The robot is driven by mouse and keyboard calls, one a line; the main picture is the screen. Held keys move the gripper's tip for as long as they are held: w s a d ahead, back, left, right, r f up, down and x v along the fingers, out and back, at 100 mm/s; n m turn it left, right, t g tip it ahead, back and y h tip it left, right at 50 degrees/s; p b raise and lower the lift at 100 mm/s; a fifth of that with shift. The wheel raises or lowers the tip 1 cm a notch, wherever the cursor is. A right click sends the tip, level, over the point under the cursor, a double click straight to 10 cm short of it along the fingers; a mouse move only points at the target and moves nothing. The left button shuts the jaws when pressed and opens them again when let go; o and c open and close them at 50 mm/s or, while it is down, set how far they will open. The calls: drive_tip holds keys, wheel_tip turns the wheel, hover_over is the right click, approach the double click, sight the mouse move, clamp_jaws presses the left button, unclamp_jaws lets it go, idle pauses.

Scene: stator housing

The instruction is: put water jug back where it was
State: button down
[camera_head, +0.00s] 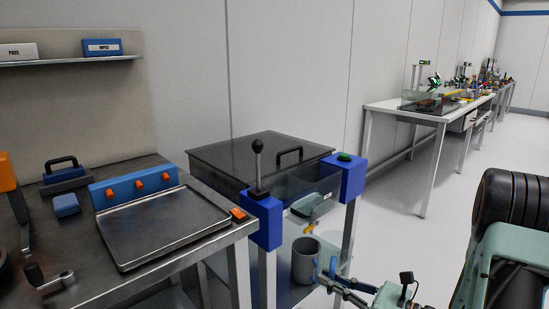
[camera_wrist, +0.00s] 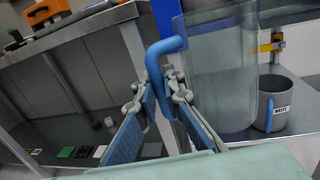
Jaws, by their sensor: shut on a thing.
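The water jug (camera_wrist: 222,75) is a clear vessel with a blue handle. In the wrist view it stands upright just beyond my fingers, at the upper middle and right. My gripper (camera_wrist: 156,92) is shut on the blue handle, with a finger on each side. In the head view my gripper (camera_head: 328,274) is low, beside the tank stand. The clear body of the jug is hard to make out there. The jug's base is near the grey shelf, and I cannot tell whether it touches.
A grey mug (camera_head: 305,262) labelled as waste stands right beside the jug in the wrist view (camera_wrist: 286,104). A yellow tap (camera_head: 309,229) hangs above it. The blue-cornered tank (camera_head: 262,155) and the metal bench (camera_head: 200,262) stand close by. Open floor lies to the right.

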wheel_tip(320, 180, up, 29)
drive_tip(key=m+t+h+p, duration=0.4)
drive_tip(key=t+h+p, duration=0.1)
drive_tip(key=p, duration=2.9)
drive_tip(key=shift+m+h, duration=0.3)
drive_tip(key=shift+m, duration=0.1)
drive_tip(key=shift+s+f, duration=0.1)
